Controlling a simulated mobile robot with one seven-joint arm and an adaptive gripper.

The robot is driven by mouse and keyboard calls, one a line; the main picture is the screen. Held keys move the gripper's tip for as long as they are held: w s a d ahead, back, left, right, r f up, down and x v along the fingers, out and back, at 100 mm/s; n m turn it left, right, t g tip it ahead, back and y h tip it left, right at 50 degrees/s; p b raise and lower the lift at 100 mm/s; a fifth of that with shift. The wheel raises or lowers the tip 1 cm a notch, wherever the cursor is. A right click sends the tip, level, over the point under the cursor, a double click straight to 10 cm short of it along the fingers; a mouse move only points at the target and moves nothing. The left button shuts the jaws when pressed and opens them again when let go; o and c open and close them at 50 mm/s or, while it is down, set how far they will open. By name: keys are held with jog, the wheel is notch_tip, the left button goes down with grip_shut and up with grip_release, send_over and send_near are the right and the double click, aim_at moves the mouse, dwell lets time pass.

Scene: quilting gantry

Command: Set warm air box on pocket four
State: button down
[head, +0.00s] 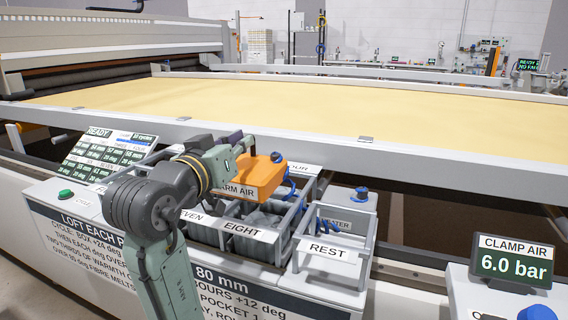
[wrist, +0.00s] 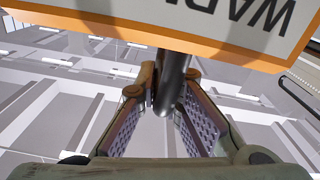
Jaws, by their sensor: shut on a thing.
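The warm air box (head: 262,176) is orange with a white label reading "ARM AIR", its first letter hidden by my gripper. My gripper (head: 226,158) is at its left side in the head view. In the wrist view my gripper (wrist: 163,88) is shut on the dark bar handle (wrist: 173,82) of the box, whose orange edge and label (wrist: 245,18) fill the top. The box is over the grey pocket rack; whether it touches the rack is unclear. A label ending in "OUR" (head: 304,169), likely pocket four, shows behind it, and that pocket's inside is hidden.
Pockets labelled "EIGHT" (head: 244,231) and "EVEN" are at the front of the rack. The "REST" stand (head: 327,250) is to the right, near a "HEATER" label. A readout panel (head: 108,150) stands left. The quilting frame with yellow cloth (head: 300,110) lies behind.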

jog(key=w+d+f+p, duration=0.1)
jog(key=w+d+f, duration=0.1)
jog(key=w, duration=0.3)
jog(key=w+d+f+p, duration=0.2)
jog(key=w+d, duration=0.3)
jog(key=w, duration=0.1)
jog(key=shift+w+f, duration=0.25)
jog(key=shift+f, duration=0.05)
jog(key=shift+f, duration=0.15)
jog(key=c, duration=1.7)
grip_release()
